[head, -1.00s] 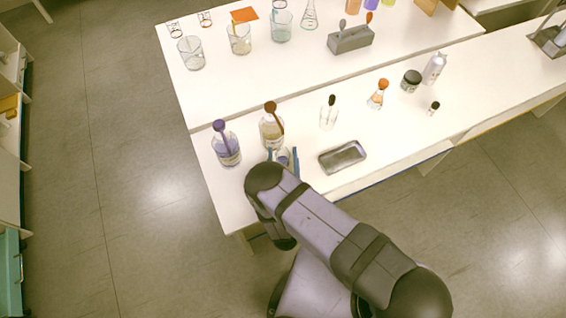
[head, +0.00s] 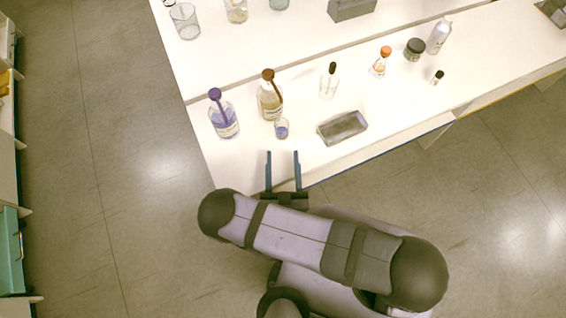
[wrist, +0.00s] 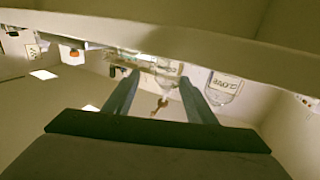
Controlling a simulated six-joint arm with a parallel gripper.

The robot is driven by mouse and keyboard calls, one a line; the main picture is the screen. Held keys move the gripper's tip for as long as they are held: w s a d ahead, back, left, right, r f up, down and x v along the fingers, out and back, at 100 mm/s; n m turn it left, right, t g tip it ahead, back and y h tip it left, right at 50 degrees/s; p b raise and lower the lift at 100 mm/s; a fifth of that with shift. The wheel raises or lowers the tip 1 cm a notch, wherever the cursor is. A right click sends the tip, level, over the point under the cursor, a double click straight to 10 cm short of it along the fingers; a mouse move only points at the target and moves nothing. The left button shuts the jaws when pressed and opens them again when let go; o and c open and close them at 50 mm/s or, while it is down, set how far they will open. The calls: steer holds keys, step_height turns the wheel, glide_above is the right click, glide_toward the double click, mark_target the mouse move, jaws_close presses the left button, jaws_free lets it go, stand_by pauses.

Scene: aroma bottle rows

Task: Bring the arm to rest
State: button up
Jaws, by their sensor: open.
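My gripper (head: 283,172) is open and empty in the head view. Its two blue fingers are spread apart and point toward the bench at its front edge. A small glass with purple contents (head: 282,128) stands on the bench just beyond the fingertips, apart from them. In the wrist view my gripper (wrist: 160,85) also shows its two fingers apart with nothing held between them. A bottle with a label (wrist: 222,88) appears upside down beyond the right finger there.
A metal tray (head: 342,138) lies to the right. More bottles and jars stand farther right on the bench (head: 235,166). Open floor (head: 130,230) lies to the left.

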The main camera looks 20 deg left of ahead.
steer(key=shift+s+d, duration=0.15)
steer(key=shift+s, duration=0.2)
stand_by(0.3)
